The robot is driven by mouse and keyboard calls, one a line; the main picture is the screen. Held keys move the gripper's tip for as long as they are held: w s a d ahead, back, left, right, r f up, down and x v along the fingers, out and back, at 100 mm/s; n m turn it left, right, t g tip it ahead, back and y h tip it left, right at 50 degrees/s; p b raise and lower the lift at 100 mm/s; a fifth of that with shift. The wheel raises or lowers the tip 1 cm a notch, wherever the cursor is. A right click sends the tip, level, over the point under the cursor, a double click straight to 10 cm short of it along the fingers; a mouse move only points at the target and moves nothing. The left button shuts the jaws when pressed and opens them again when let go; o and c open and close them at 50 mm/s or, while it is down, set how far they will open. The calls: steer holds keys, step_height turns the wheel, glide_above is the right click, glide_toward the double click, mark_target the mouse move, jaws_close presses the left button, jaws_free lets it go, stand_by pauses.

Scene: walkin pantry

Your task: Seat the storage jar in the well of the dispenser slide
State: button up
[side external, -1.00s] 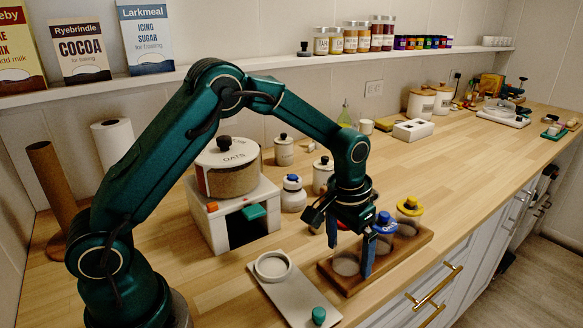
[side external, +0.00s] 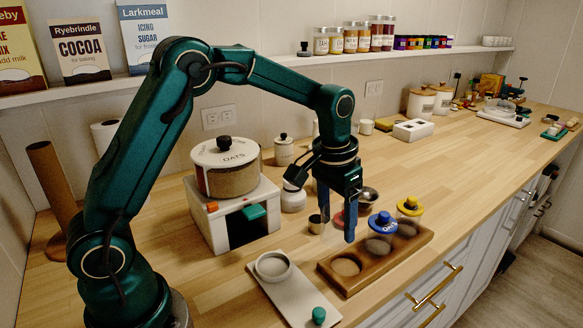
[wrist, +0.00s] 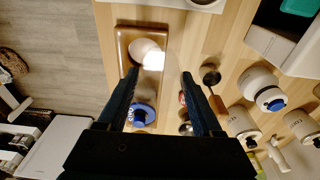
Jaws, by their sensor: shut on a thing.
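The dispenser slide is the grey plate (side external: 300,302) at front centre, with a raised round well (side external: 273,265) that looks empty and a green knob. My gripper (side external: 336,222) hangs above the counter, behind the slide and the wooden tray. Its fingers point down. In the wrist view my gripper (wrist: 160,76) shows its two fingers apart, and I read it as shut on the storage jar. The jar's outline is hard to make out; a bright glare patch shows between the fingertips. A red thing (side external: 338,218) shows beside a finger, mostly hidden.
The wooden tray (side external: 331,272) has a bare-looking near well, a blue-lidded jar (side external: 381,240) and a yellow-lidded jar (side external: 409,222). The white dispenser (side external: 210,220) carries the oats canister (side external: 228,170).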

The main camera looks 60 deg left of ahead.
steer(key=s+a+r, duration=0.3)
steer(key=a+r, duration=0.2)
steer(key=a, duration=0.2)
glide_above(276, 267)
steer(key=shift+s+f, duration=0.15)
steer(key=shift+f, duration=2.4)
steer(key=shift+s+f, duration=0.1)
steer(key=shift+f, duration=2.45)
steer(key=shift+f, duration=0.1)
steer(key=o, duration=1.2)
